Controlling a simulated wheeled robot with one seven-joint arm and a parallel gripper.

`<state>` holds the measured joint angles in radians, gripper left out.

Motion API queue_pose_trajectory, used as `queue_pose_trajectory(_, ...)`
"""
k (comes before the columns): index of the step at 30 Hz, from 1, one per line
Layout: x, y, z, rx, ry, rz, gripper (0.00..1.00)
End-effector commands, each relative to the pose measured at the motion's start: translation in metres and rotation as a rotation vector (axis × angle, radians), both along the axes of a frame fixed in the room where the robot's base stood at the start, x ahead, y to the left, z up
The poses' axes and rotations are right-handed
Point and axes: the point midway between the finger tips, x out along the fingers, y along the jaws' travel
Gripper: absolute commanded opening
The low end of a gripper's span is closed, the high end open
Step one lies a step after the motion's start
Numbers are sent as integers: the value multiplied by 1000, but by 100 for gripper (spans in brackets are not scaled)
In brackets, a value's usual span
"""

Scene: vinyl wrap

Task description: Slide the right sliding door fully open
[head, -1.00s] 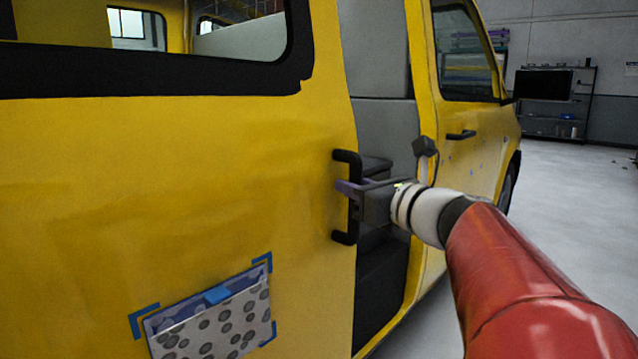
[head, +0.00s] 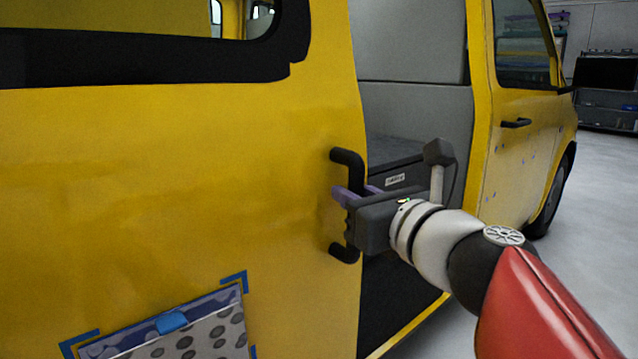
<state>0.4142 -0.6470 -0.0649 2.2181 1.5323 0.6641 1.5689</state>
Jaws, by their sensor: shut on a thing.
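The right sliding door (head: 190,190) is a large yellow van panel with a dark-framed window, filling the left of the head view. Its black bar handle (head: 347,157) stands upright near the door's right edge. My gripper (head: 355,195) is shut on the handle, with purple fingers around its middle. The gripper body hides part of the handle. To the right of the door edge is a doorway gap (head: 405,95), with a grey interior and a dark lower part showing. The door is partly open.
The yellow front door (head: 520,155) with its own black handle stands right of the gap. A patterned pouch (head: 185,335) with blue corner marks is on the sliding door's lower part. Grey floor (head: 605,190) is clear at right. A dark shelf unit (head: 607,90) stands behind.

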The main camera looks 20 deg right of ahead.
Motion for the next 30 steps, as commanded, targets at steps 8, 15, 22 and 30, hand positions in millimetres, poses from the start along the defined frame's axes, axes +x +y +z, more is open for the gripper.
queue_pose_trajectory(8,-12,21,0,0,0,0,0)
queue_pose_trajectory(15,-14,26,0,0,0,1,0)
queue_pose_trajectory(22,-15,28,0,-1,0,5,0)
queue_pose_trajectory(30,-14,27,0,-1,0,4,39)
